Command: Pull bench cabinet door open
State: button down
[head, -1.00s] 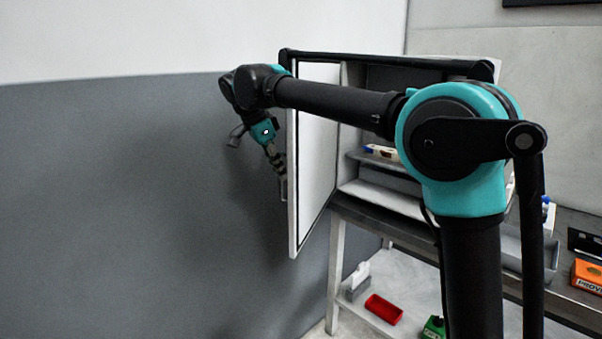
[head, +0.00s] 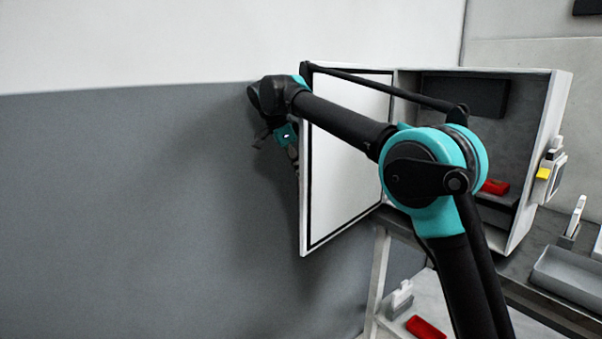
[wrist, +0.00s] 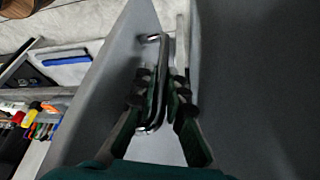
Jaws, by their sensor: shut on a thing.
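The bench cabinet (head: 559,100) stands on the bench with its door (head: 345,150) swung wide open to the left, its inner white face with a dark seal showing in the head view. In the wrist view the door's outer face (wrist: 105,75) is grey and carries a metal bar handle (wrist: 154,115). My gripper (wrist: 163,85) is shut on the handle, one finger on each side of the bar. In the head view my gripper is mostly hidden behind the door's free edge.
A grey wall (head: 130,190) is close on the left, beyond the door. A grey tray (head: 570,275) lies on the bench at right. A red bin (head: 425,328) is on the lower shelf. Several tools (wrist: 40,120) show at left in the wrist view.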

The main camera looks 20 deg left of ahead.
jog(key=c, duration=1.6)
grip_release()
jog(key=shift+o, duration=0.2)
jog(key=v, duration=0.7)
jog(key=shift+r, duration=0.25)
jog(key=shift+a, duration=0.1)
